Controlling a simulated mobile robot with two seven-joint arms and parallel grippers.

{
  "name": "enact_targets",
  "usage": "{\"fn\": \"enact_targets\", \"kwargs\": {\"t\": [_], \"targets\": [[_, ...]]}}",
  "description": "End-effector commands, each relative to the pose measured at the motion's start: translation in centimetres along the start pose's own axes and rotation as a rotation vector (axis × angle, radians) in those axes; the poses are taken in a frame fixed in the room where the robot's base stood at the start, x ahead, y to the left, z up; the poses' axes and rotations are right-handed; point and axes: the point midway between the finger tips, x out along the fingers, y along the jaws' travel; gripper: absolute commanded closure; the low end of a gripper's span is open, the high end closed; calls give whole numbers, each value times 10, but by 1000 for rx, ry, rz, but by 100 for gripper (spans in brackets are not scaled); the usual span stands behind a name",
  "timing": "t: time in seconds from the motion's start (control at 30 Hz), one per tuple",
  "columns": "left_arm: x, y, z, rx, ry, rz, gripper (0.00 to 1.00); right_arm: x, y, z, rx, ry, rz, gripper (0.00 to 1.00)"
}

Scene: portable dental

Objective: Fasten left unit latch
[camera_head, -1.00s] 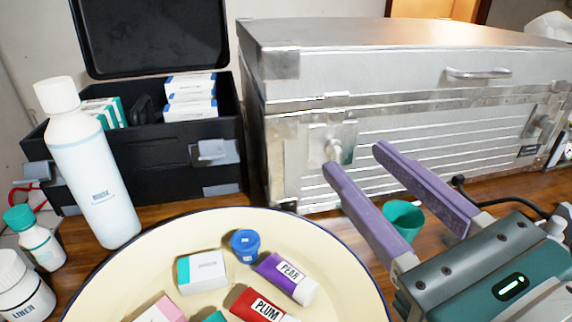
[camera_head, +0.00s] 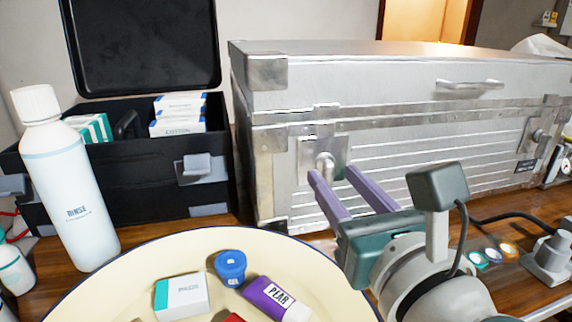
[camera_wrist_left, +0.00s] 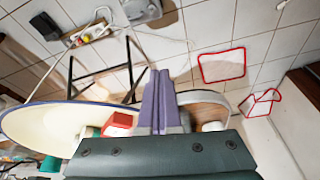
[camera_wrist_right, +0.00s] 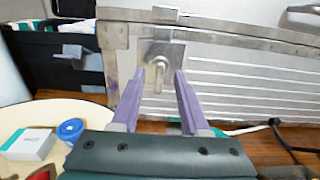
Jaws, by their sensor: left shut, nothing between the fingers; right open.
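The silver metal case (camera_head: 400,150) stands at the back with its lid down. Its left latch (camera_head: 325,166), a plate with a small knob-like lever, is on the front face near the left corner. It also shows in the right wrist view (camera_wrist_right: 159,72), just beyond and between the fingers. My right gripper (camera_head: 330,175) is open with purple fingers pointing at the latch; I cannot tell whether they touch it. A second latch (camera_head: 539,138) is at the case's right end. My left gripper (camera_wrist_left: 157,75) is shut and empty, away from the case.
A cream tray (camera_head: 130,265) with a small box (camera_head: 182,296), a blue cap (camera_head: 230,265) and a purple tube (camera_head: 275,297) lies in front. A white rinse bottle (camera_head: 68,190) and an open black case (camera_head: 160,160) stand left. A cable crosses the table at right.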

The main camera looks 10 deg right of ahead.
Motion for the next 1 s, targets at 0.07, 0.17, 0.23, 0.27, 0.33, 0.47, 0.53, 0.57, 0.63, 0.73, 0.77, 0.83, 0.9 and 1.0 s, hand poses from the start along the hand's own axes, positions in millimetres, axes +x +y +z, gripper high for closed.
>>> {"fn": "enact_targets", "kwargs": {"t": [0.07, 0.17, 0.23, 0.27, 0.33, 0.47, 0.53, 0.57, 0.63, 0.73, 0.77, 0.83, 0.9, 1.0], "targets": [[0, 0, 0, 0, 0, 0, 100, 7, 0, 0, -1, -1, 0, 55], [0, 0, 0, 0, 0, 0, 100, 11, 0, 0, 0, -1, 0, 55], [0, 0, 0, 0, 0, 0, 100, 11, 0, 0, 0, 0, 0, 55], [0, 0, 0, 0, 0, 0, 100, 11, 0, 0, 0, 0, 0, 55], [0, 0, 0, -1, 0, 0, 100, 11, 0, 0, 0, 0, 0, 55], [0, 0, 0, -2, 1, 1, 100, 11, 0, 0, 0, 0, 0, 61], [0, 1, 0, -4, 1, 2, 100, 11, 0, 0, 0, 0, 0, 68], [0, 1, 0, -4, 1, 3, 100, 11, 0, 0, 0, 0, 0, 72], [0, 2, 0, -6, 1, 5, 100, 11, 0, 0, 0, 0, 0, 80], [0, 2, -1, -9, 2, 6, 100, 11, 0, 0, 0, 0, 0, 91], [0, 2, -1, -9, 2, 7, 100, 11, 0, 0, 0, 0, 0, 94], [0, 2, -1, -10, 2, 7, 100, 11, 0, 0, 0, 0, 0, 100], [0, 2, -1, -9, 2, 7, 100, 11, 0, 0, 0, 0, 0, 100], [0, 2, -1, -9, 1, 7, 100, 11, 0, 0, 0, 0, 0, 100]]}}
